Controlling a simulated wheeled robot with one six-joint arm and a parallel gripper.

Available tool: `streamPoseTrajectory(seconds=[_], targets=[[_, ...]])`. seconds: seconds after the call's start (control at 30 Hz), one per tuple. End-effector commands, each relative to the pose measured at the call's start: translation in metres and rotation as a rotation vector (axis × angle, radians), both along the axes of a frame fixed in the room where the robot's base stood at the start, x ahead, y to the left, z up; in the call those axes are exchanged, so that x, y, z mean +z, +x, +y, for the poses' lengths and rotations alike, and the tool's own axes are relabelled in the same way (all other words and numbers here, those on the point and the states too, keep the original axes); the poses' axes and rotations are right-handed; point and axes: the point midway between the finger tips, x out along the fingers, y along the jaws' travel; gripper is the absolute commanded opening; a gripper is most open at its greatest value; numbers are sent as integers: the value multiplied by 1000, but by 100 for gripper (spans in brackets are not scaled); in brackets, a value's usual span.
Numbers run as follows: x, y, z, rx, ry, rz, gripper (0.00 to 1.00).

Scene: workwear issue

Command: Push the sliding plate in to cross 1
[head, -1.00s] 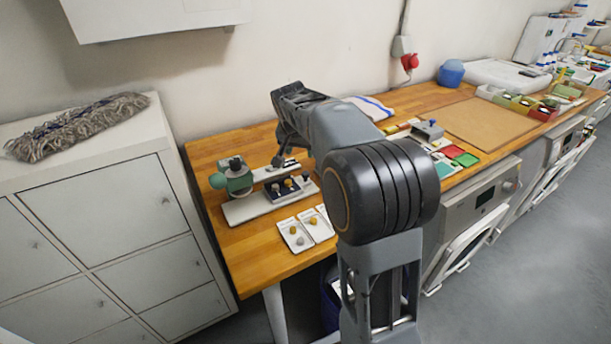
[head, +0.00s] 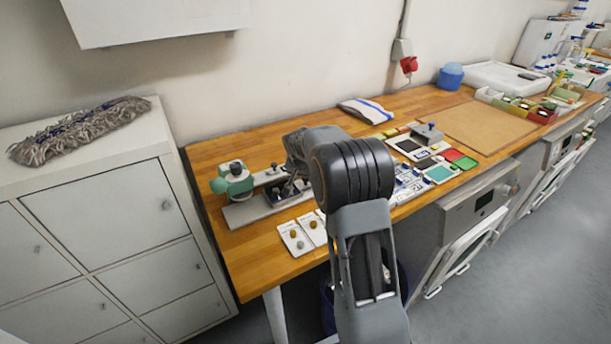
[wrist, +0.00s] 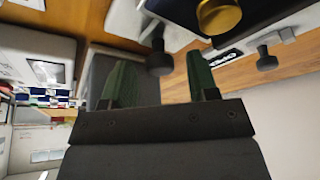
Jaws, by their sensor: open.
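The press-like device, with a green and grey head (head: 235,180), stands on a pale base (head: 245,213) at the left of the bench. A dark plate (head: 281,190) with knobs sits on it, partly hidden by my arm; I cannot tell for sure that it is the sliding plate. In the wrist view my gripper (wrist: 159,62) is open, its two green fingers apart. A dark knob (wrist: 158,58) shows between the fingertips; contact cannot be told. A brass disc (wrist: 218,15) and another dark knob (wrist: 267,60) are beyond. No cross 1 mark is readable.
White cards with knobs (head: 297,238) lie at the bench's front edge. A folded cloth (head: 366,111), coloured tiles (head: 452,155) and a brown board (head: 490,125) lie to the right. A white cabinet (head: 105,210) stands at the left.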

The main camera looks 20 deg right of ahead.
Motion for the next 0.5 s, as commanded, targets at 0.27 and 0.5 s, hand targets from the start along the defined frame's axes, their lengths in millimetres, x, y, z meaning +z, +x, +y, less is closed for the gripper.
streamPoseTrajectory(seconds=[0.27, 0.5], targets=[[-3, 1, -1, 0, -1, -1, 54], [-2, 1, 0, 0, 0, 0, 39]])
